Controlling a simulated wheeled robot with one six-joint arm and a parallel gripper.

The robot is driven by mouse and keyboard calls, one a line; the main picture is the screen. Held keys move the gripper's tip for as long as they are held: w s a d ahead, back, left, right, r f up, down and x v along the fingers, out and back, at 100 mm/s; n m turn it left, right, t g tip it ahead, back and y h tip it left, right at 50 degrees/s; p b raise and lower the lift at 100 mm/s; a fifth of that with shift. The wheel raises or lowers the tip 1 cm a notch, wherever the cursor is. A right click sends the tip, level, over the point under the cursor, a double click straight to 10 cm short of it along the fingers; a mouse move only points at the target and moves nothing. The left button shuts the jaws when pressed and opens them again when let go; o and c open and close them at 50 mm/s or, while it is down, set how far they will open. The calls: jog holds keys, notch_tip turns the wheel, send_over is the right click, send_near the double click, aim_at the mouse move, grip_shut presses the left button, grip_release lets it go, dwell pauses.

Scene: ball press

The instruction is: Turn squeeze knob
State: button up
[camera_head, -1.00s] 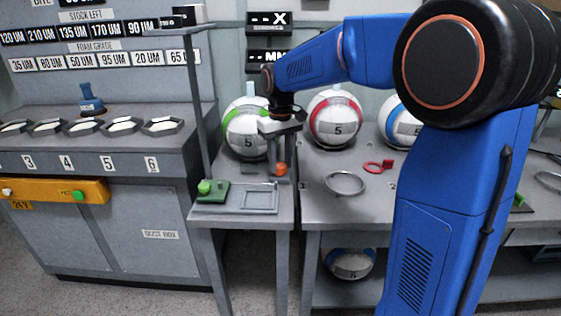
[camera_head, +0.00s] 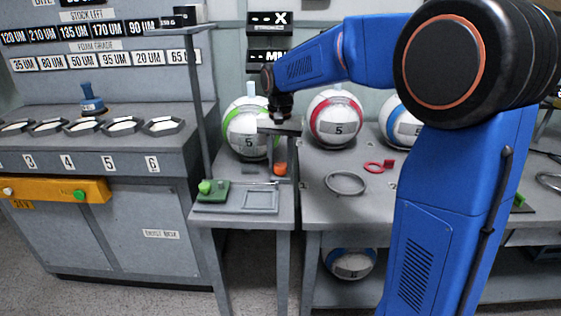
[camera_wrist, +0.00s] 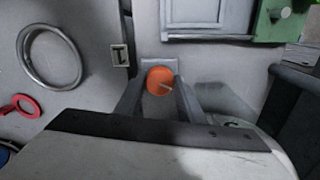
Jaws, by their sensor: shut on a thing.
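The squeeze knob is an orange round knob (camera_head: 280,169) low on the small table, beside the green-striped ball. My gripper (camera_head: 280,160) points down over it, below the dark wrist. In the wrist view the orange knob (camera_wrist: 160,80) sits between the two grey fingers of my gripper (camera_wrist: 160,92), which are shut on its sides. The knob's base is partly hidden by the fingers.
A green block with a button (camera_head: 212,191) and a grey square tray (camera_head: 260,199) lie at the table's front. The green-striped ball (camera_head: 246,140) and red-striped ball (camera_head: 334,130) stand behind. A metal ring (camera_head: 346,182) and red ring (camera_head: 373,167) lie to the right.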

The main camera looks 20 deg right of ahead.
aim_at(280, 165)
jog(key=shift+o, duration=0.2)
jog(key=shift+m, duration=0.8)
jog(key=o, duration=1)
notch_tip(280, 165, up, 17)
jog(key=shift+r, duration=0.2)
